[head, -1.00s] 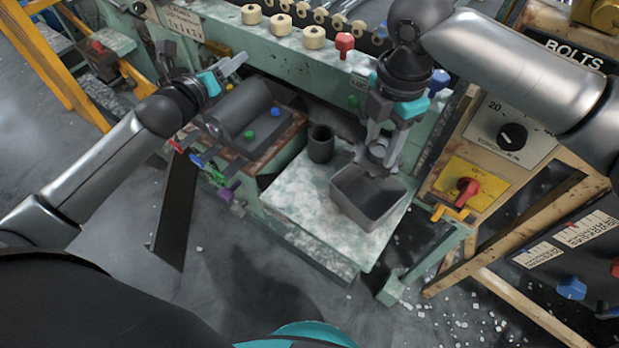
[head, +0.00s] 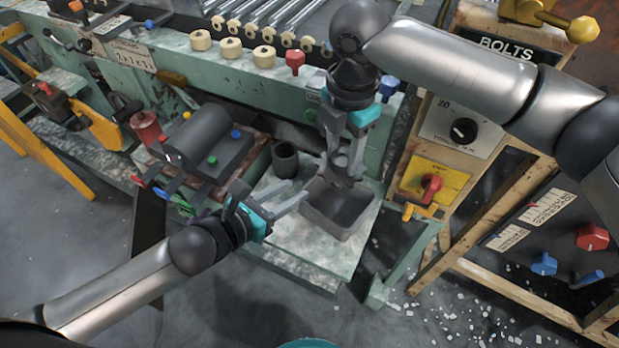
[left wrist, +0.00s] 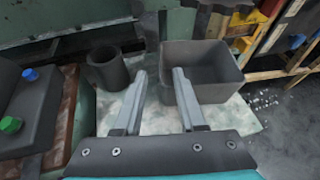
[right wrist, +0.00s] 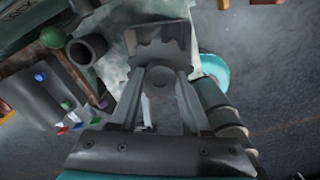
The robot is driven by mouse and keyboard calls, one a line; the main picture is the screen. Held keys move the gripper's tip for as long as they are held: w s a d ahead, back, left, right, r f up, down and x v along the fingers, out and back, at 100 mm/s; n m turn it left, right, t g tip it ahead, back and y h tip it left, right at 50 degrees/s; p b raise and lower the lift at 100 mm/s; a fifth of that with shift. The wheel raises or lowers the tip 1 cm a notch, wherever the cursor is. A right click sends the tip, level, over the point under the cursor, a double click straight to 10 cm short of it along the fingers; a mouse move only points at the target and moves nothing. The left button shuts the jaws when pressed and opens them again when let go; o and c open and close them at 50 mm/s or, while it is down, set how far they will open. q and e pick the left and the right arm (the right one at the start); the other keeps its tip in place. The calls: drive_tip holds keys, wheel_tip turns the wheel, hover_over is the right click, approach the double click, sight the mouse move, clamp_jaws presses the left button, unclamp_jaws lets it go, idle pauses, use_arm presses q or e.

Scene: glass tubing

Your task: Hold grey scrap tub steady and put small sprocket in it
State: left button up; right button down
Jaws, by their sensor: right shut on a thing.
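The grey scrap tub (head: 343,222) is an open square box upright on the pale, worn shelf. It also shows in the left wrist view (left wrist: 215,92) and, partly hidden, in the right wrist view (right wrist: 131,42). My right gripper (head: 343,160) is shut on the small grey sprocket (head: 341,175), held over the tub's far left part. The sprocket shows toothed in the right wrist view (right wrist: 158,50). My left gripper (head: 294,197) is open at the tub's left side, its fingers (left wrist: 160,74) apart. The right finger overlaps the tub's near-left edge; contact cannot be told.
A dark round cup (head: 285,158) stands on the shelf left of the tub. A grey cylinder block (head: 206,143) with coloured knobs lies further left. The machine wall is behind. A panel with a red knob (head: 431,187) stands right. The shelf's front (head: 300,255) is clear.

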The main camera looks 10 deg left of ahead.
sight(316, 176)
use_arm(q)
drive_tip(key=x, duration=0.9)
clamp_jaws()
idle(1.4)
